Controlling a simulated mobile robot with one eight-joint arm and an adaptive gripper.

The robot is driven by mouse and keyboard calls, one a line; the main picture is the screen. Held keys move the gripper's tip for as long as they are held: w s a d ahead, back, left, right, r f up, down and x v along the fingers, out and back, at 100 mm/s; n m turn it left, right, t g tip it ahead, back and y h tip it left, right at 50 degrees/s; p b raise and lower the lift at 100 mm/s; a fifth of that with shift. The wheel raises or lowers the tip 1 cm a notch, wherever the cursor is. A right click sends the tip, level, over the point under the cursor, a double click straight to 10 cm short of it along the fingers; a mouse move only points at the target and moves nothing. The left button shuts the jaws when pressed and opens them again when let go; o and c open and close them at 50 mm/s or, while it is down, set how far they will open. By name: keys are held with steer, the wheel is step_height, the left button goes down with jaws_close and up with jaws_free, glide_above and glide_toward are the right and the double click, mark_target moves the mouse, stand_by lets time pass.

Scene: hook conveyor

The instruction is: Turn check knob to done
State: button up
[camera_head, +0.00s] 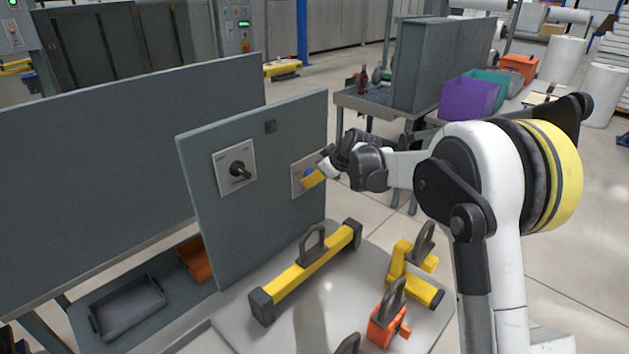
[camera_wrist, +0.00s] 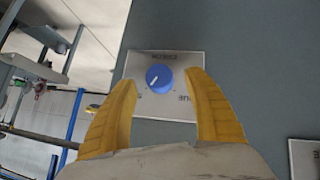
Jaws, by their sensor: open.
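A blue round knob (camera_wrist: 159,77) sits on a light square plate (camera_wrist: 180,60) on the grey panel. In the wrist view its white pointer line aims toward the lower left. The plate's lettering is too small to read surely. My gripper (camera_wrist: 160,90) is open, with one yellow finger on each side of the knob and no visible contact. In the head view my gripper (camera_head: 318,178) is at the panel's right side, and the blue knob (camera_head: 309,173) is partly hidden behind it. A second, black knob (camera_head: 238,170) is on a plate at the panel's left.
The grey panel (camera_head: 265,225) stands upright on a light table. A yellow bar with a handle (camera_head: 305,270), a yellow hooked part (camera_head: 413,270) and an orange part (camera_head: 388,318) lie in front of it. Floor to the right of the panel is partly clear.

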steer(key=shift+x, duration=1.3)
steer(key=c, duration=1.2)
steer(key=shift+r, duration=0.1)
steer(key=shift+w+d+m+g+y+p, duration=0.1)
steer(key=shift+m+g+y+p, duration=0.45)
steer(key=shift+g+y, duration=0.15)
steer(key=shift+m+g+y+p, duration=0.55)
steer(key=shift+m+g+y, duration=0.1)
steer(key=shift+g+y, duration=0.3)
